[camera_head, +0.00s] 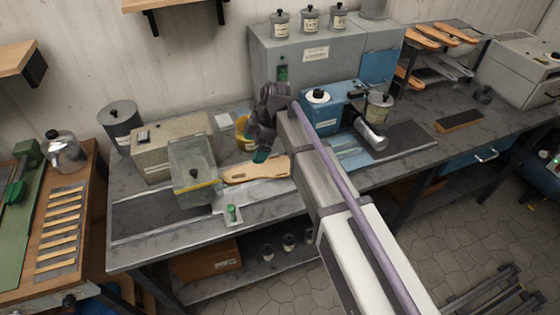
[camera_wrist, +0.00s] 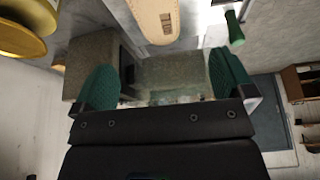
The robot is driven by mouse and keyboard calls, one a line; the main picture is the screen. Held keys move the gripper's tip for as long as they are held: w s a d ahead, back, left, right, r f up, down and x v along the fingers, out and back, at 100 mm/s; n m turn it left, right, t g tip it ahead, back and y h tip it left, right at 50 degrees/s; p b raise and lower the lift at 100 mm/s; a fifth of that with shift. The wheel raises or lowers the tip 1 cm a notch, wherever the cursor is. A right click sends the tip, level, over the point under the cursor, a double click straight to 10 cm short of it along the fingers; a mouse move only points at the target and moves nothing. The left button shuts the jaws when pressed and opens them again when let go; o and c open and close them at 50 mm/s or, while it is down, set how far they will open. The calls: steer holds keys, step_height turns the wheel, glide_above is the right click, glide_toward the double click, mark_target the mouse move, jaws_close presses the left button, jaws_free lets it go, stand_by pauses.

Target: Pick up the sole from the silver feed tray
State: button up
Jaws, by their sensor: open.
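A tan sole (camera_head: 257,170) lies flat on the silver feed tray (camera_head: 262,196), in the middle of the workbench. In the wrist view the sole (camera_wrist: 158,18) shows at the top edge, partly cut off, with a small dark printed label on it. My gripper (camera_head: 262,156) is at the far edge of the sole in the head view, and its arm hides part of the tray's right side. In the wrist view my gripper's green pads (camera_wrist: 160,80) are wide apart with nothing held between them.
A clear-covered machine (camera_head: 195,170) stands just left of the sole. A green-topped knob (camera_head: 232,212) is in front of it. A blue machine (camera_head: 330,112) is to the right. A yellow container (camera_head: 243,140) stands behind the sole. More soles (camera_head: 425,37) lie on a rack at the back right.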

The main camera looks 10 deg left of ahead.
steer(key=b, duration=0.5)
glide_above(242, 172)
steer(key=d, duration=0.3)
steer(key=f, duration=0.5)
steer(key=shift+w+a+f, duration=0.15)
steer(key=shift+a+f, duration=0.1)
steer(key=shift+f, duration=0.05)
steer(key=shift+a, duration=0.15)
steer(key=b+x, duration=0.5)
steer(key=shift+w+f, duration=0.15)
steer(key=shift+w, duration=0.1)
steer(key=shift+r, duration=0.25)
steer(key=c, duration=1.1)
steer(key=shift+o, duration=0.2)
steer(key=shift+r, duration=0.15)
step_height(242, 172, up, 18)
steer(key=p, duration=1.8)
